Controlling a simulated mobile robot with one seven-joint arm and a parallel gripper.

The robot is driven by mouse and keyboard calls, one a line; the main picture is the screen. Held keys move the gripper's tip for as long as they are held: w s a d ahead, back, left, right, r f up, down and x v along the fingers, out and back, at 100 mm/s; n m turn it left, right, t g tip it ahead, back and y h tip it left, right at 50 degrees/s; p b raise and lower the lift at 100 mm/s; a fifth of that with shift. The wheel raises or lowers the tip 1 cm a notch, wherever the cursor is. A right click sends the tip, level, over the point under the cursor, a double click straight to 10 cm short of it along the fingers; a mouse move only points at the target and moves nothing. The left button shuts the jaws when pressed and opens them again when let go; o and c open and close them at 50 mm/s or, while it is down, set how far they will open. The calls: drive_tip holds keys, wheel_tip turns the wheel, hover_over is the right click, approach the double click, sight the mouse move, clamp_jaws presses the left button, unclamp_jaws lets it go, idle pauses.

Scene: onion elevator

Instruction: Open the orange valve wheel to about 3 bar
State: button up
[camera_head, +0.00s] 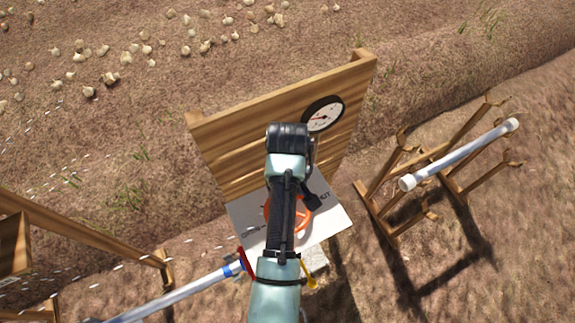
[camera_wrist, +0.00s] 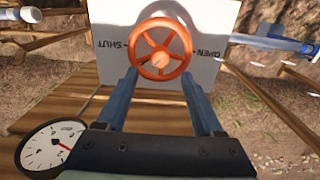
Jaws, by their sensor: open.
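The orange valve wheel (camera_wrist: 160,48) is a spoked ring in front of a white panel (camera_wrist: 110,25) lettered SHUT on the left and OPEN on the right. In the head view the wheel (camera_head: 303,214) is partly hidden behind my arm. My gripper (camera_wrist: 162,75) is open, its two blue fingers pointing at the wheel, one toward each side of its lower part. I cannot tell whether they touch it. The round pressure gauge (camera_wrist: 50,146) has a white face and red needle. It also shows on the wooden board in the head view (camera_head: 323,114); its numbers are too small to read.
The wooden board (camera_head: 215,150) stands behind my arm. A wooden rack (camera_head: 385,212) holding a grey pipe (camera_head: 460,153) stands to the right. Another pipe (camera_head: 185,292) with a blue band lies at lower left. Onions (camera_head: 125,57) are scattered on the soil at upper left.

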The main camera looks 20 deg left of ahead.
drive_tip(key=shift+r, duration=2.35)
drive_tip(key=w+r+m+t+y+b, duration=0.25)
drive_tip(key=w+r+t, duration=0.55)
drive_tip(key=w+r, duration=0.55)
drive_tip(key=w+d+r+m+t, duration=0.2)
drive_tip(key=r+t, duration=0.2)
drive_tip(key=r, duration=0.5)
drive_tip(key=w+d+r+m+t, duration=0.1)
drive_tip(key=d+r+t, duration=0.15)
drive_tip(key=r, duration=0.75)
drive_tip(key=s+d+r+m+t, duration=0.1)
drive_tip(key=s+r+t, duration=0.3)
drive_tip(key=r, duration=0.5)
drive_tip(key=s+d+r+m+t+h+b, duration=0.1)
drive_tip(key=s+d+r+m+t, duration=0.1)
drive_tip(key=s+d+r+t, duration=0.2)
drive_tip(key=s+d+r+m+t+h, duration=0.1)
drive_tip(key=s+r+t, duration=0.4)
drive_tip(key=r, duration=0.9)
drive_tip(key=s+d+m, duration=0.1)
drive_tip(key=s+d, duration=0.1)
drive_tip(key=s, duration=0.1)
drive_tip(key=shift+s, duration=0.2)
drive_tip(key=shift+h, duration=0.25)
